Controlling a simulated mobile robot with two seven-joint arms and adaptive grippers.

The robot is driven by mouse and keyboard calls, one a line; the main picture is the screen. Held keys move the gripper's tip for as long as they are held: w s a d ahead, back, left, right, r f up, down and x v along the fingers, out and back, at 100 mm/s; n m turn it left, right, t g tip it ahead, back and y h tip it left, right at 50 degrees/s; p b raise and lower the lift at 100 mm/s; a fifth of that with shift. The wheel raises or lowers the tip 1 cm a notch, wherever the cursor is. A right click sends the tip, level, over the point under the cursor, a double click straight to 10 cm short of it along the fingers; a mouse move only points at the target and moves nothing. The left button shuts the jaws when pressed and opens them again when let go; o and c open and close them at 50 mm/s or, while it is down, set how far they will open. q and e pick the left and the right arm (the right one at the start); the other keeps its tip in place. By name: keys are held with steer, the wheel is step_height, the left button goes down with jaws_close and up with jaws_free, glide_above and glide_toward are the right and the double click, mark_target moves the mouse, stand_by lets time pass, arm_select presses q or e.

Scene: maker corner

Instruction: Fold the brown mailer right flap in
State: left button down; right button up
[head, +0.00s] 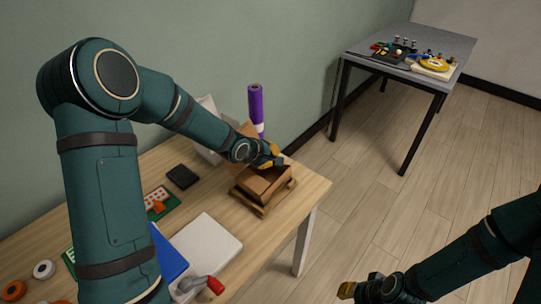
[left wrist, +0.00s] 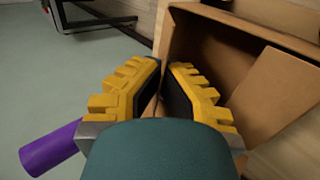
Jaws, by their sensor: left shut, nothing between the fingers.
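The brown mailer (head: 264,184) is an open cardboard box near the right end of the wooden table. One flap stands up at its back, partly behind my left gripper, and another sticks out low at the front. My left gripper (head: 273,158) is at the box's back edge, shut and empty. In the left wrist view, my left gripper's yellow fingertips (left wrist: 165,68) are close together beside the mailer's wall (left wrist: 176,40), with the open inside to the right. I cannot tell whether they touch it. My right gripper (head: 348,290) is low at the bottom, away from the table; its jaws are unclear.
A purple roll (head: 255,106) stands behind the mailer and also shows in the left wrist view (left wrist: 48,150). A black box (head: 182,176), a white box (head: 208,245) and a red-tipped tool (head: 212,285) lie left of the mailer. A grey table (head: 420,45) stands farther back.

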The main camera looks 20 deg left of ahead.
arm_select(q)
steer(key=t, duration=0.1)
steer(key=f+t+h, duration=0.1)
steer(key=shift+s+a+f+t+b, duration=0.1)
steer(key=shift+s+a+t+b, duration=0.15)
steer(key=shift+s+t+b, duration=0.1)
steer(key=shift+s+f+t+h, duration=0.15)
steer(key=shift+t+h, duration=0.15)
steer(key=shift+t, duration=0.45)
steer(key=c, duration=1.2)
jaws_free()
